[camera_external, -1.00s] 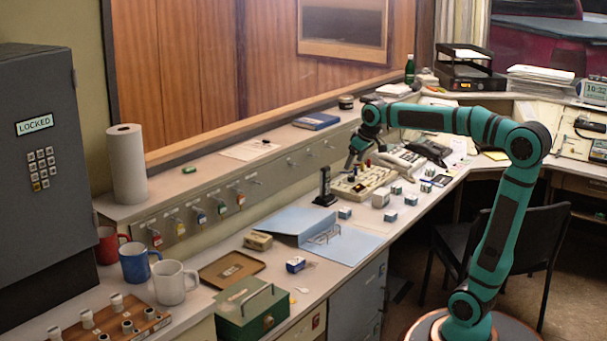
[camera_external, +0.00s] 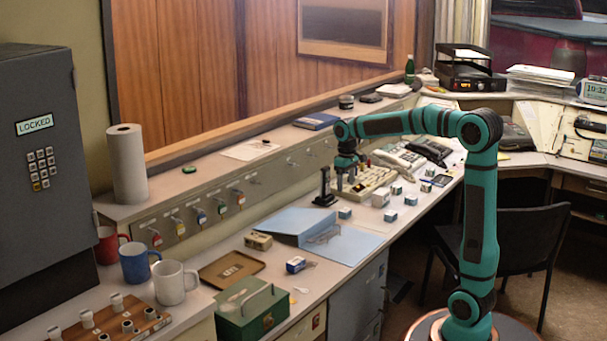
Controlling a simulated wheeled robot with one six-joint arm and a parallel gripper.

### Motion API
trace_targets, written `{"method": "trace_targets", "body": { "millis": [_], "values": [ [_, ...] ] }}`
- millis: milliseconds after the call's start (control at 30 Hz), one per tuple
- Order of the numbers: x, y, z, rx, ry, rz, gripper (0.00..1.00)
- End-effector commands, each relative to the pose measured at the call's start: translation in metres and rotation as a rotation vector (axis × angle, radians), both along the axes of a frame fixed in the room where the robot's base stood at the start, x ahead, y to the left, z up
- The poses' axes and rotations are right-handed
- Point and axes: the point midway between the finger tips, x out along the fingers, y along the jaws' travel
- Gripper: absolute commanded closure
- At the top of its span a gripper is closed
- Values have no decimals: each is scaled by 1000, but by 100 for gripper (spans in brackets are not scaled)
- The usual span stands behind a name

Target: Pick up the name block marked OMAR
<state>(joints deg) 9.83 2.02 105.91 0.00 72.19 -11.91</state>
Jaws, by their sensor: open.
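Several small white and blue blocks stand on the desk right of the blue binder, among them a block near the binder (camera_external: 345,212), a block in front of the keypad console (camera_external: 390,215), and another block farther right (camera_external: 411,200). Their markings are too small to read, so I cannot tell which one says OMAR. My gripper (camera_external: 346,187) is open and points down, beside the left end of the cream console (camera_external: 374,182) and close to the black stand (camera_external: 325,190). It appears empty and apart from the blocks.
An open blue binder (camera_external: 352,246) lies in front of the blocks. Telephones (camera_external: 398,158) stand behind them. A green cash box (camera_external: 251,311), a brown tray (camera_external: 231,270) and mugs (camera_external: 176,283) fill the near desk. The strip along the desk's front edge by the blocks looks clear.

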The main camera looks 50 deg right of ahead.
Motion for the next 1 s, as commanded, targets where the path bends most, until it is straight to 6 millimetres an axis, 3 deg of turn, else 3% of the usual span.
{"method": "trace_targets", "body": {
  "millis": [300, 667, 1000],
  "values": [
    [0, 0, -52, 0, 1, 0, 31],
    [-1, 1, -73, 0, -1, 0, 31],
    [-3, 2, -114, 0, 0, 0, 31]
  ]
}}
